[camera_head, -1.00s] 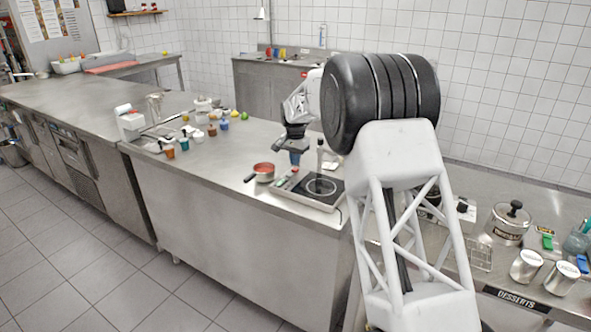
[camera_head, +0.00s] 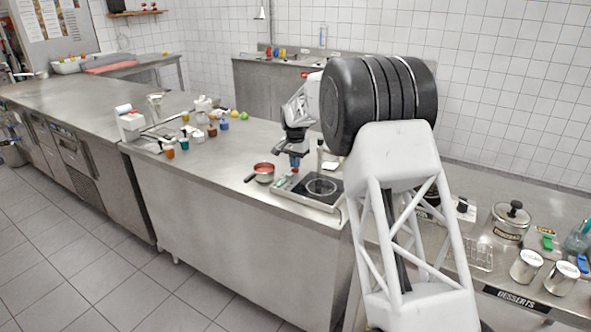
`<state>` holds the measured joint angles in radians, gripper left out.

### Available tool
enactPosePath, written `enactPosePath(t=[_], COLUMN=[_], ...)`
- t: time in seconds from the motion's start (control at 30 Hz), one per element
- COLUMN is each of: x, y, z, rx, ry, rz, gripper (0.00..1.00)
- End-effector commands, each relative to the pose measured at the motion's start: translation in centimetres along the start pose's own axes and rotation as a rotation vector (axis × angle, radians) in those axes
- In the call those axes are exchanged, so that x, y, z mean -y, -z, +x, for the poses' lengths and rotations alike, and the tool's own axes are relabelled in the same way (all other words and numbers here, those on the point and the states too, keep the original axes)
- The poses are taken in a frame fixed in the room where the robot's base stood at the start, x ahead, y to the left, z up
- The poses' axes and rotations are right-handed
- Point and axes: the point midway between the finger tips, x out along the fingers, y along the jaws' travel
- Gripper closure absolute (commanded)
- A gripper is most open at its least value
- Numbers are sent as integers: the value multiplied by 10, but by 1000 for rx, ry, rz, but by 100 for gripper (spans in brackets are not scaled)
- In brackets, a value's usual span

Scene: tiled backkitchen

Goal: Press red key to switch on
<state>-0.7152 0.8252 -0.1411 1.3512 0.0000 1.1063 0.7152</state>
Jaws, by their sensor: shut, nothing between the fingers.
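A black portable hob (camera_head: 321,187) with a pale ring sits near the right end of the long steel counter. A narrow control strip (camera_head: 286,184) runs along its left side. A small red spot (camera_head: 295,170) shows at the far end of this strip, at or just below my fingertips; I take it for the red key. My gripper (camera_head: 295,164) points down over this spot, shut and empty. I cannot tell whether its tips touch the key. The gripper partly hides that end of the strip.
A small red-topped saucepan (camera_head: 263,172) stands close left of the hob. Several small jars (camera_head: 197,136) stand further left. The counter front between them is clear.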

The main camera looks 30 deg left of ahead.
Motion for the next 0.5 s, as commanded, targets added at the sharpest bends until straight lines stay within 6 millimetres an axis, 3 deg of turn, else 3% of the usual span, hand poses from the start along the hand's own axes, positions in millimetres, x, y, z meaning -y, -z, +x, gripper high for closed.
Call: enactPosePath(t=[0.5], x=[0], y=[0], z=[8], rx=[0], ry=[0], rz=[0], gripper=[100])
